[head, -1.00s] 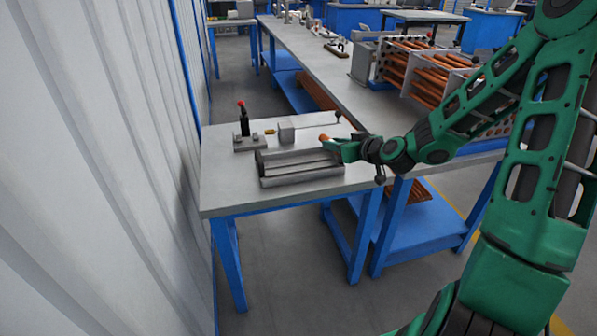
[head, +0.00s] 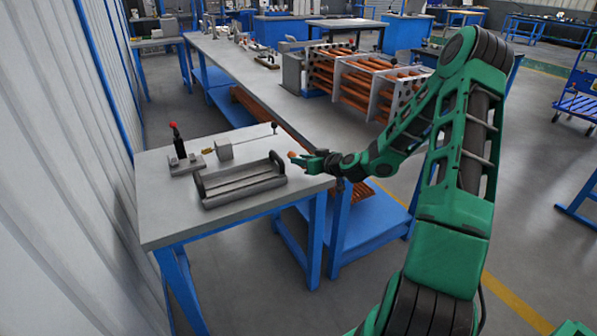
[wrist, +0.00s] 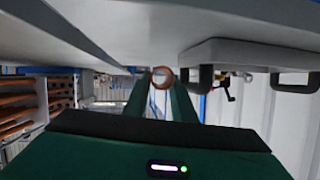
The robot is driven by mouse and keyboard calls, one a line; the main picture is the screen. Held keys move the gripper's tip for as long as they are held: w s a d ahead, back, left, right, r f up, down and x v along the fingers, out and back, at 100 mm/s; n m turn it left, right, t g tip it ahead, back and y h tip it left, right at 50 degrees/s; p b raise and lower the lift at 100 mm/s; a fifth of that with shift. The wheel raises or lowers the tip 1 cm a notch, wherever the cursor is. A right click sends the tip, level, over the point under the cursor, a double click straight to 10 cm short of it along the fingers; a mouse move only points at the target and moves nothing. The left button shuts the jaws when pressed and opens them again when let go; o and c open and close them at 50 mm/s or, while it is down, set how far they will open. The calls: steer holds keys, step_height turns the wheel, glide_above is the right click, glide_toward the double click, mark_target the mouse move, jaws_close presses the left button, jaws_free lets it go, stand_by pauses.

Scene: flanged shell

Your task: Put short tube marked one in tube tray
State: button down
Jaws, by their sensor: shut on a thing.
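The tube tray (head: 240,196) is a long grey trough with dark raised handles at its ends. It lies near the front of the small grey table and looks empty. My gripper (head: 300,158) is shut on a short copper-coloured tube (head: 292,155), just beyond the tray's right end in the head view. In the wrist view the tube (wrist: 162,71) shows end-on as a ring between my fingertips. The tray (wrist: 250,52) appears there inverted, right of the tube and apart from it. No mark on the tube can be read.
A fixture with a red-knobbed lever (head: 177,150) and a grey block (head: 224,151) with a thin rod stand behind the tray. A long bench (head: 270,100) carries a rack of copper tubes (head: 365,80). A corrugated wall (head: 50,180) closes the left side.

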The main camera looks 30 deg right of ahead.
mark_target(301, 175)
steer(key=shift+f, duration=2)
steer(key=c, duration=1.5)
jaws_free()
steer(key=shift+f, duration=0.1)
